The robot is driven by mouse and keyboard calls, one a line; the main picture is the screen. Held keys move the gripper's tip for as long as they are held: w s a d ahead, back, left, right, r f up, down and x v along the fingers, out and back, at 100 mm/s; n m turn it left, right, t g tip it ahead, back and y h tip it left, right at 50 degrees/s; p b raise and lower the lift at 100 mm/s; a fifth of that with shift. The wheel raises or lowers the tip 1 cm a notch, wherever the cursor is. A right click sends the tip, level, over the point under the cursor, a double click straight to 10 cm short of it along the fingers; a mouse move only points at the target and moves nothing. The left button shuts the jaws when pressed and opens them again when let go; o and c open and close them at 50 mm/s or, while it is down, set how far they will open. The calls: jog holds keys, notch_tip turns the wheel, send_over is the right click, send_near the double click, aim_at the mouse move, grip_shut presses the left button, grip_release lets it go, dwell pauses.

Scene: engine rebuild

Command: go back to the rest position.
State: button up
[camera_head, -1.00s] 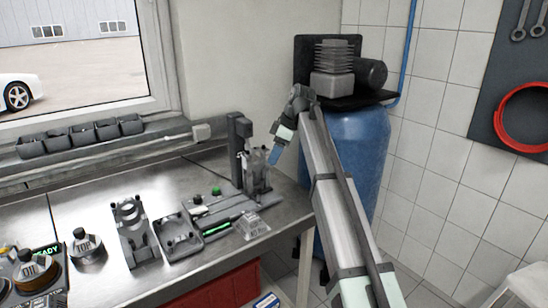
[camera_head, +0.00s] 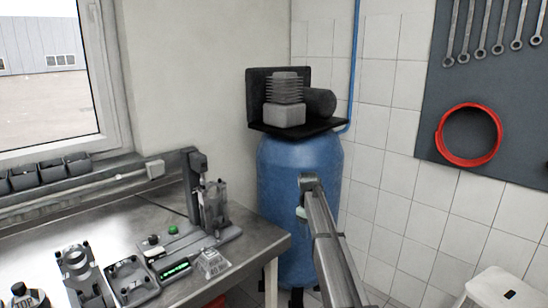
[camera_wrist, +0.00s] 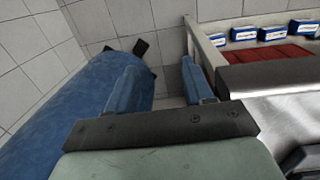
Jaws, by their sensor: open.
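My gripper (camera_wrist: 159,66) shows in the wrist view with its two blue fingers apart and nothing between them. Below the gap are wall tiles and floor beside the blue tank. In the head view my arm reaches up from the bottom edge. Its far end stands in front of the blue tank (camera_head: 276,185), right of the workbench (camera_head: 262,238). The fingers are hidden or too small to make out there. The tank also fills the left of the wrist view (camera_wrist: 75,110).
On the bench stand a press-like fixture (camera_head: 196,190), a dark tray (camera_head: 133,282) and a grey bracket part (camera_head: 82,278). A compressor (camera_head: 284,100) sits on the tank. A white stool (camera_head: 500,285) is at lower right. A red shelf (camera_wrist: 265,55) holds several small boxes.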

jog(key=s+d+f+m+h, duration=0.1)
jog(key=s+d+f+m, duration=0.1)
jog(key=d+f, duration=0.5)
jog(key=s+f+m+g, duration=0.1)
jog(key=s+f+g, duration=0.1)
jog(key=s+f, duration=1.05)
jog(key=s+f+m+g, duration=0.1)
jog(key=s+f+m, duration=0.1)
jog(key=s+f, duration=1.05)
jog(key=s+a+f+m+g, duration=0.1)
jog(key=s+f, duration=0.4)
jog(key=s, duration=0.8)
jog(key=s+a+f+m+g+y, duration=0.1)
jog(key=s+f, duration=0.4)
jog(key=s, duration=0.8)
jog(key=s+a+f+m+g, duration=0.1)
jog(key=s+f, duration=0.4)
jog(key=s, duration=0.8)
jog(key=shift+s+a+m+g+y, duration=0.15)
jog(key=shift+s+m+g+y, duration=0.1)
jog(key=shift+m+g+y, duration=0.2)
